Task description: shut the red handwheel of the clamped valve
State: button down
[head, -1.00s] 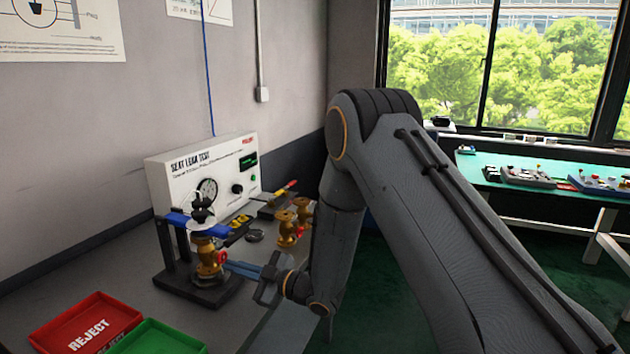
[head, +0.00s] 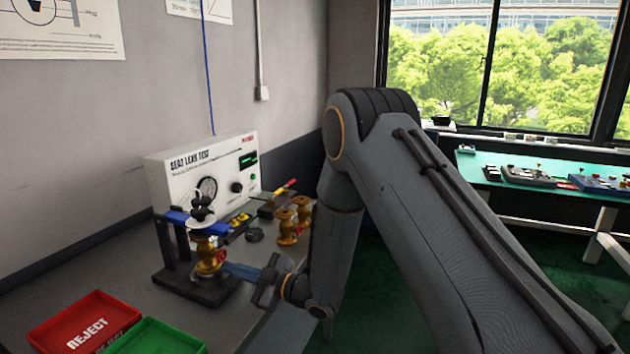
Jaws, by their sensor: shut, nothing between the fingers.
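The clamped brass valve (head: 206,254) stands upright in a black clamp stand (head: 196,289) with a blue arm (head: 187,219) across its top. Its red handwheel (head: 220,257) is small and faces right, toward my gripper. My gripper (head: 229,267) comes in from the right, shut, with its blue-grey fingers level and their tips at or very near the handwheel. Nothing shows held between the fingers. I cannot tell whether the tips touch the wheel, and the wheel's angle is too small to read.
A seat leak test box (head: 203,177) stands behind the clamp. Two loose brass valves (head: 288,226) stand to the right, close behind my wrist. A red REJECT tray (head: 85,323) and a green tray (head: 155,338) lie at the front left. Bare grey bench (head: 118,272) lies left of the clamp.

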jog(key=shift+p+v, duration=0.55)
jog(key=shift+v, duration=2.5)
jog(key=shift+f, duration=0.1)
jog(key=shift+w, duration=0.1)
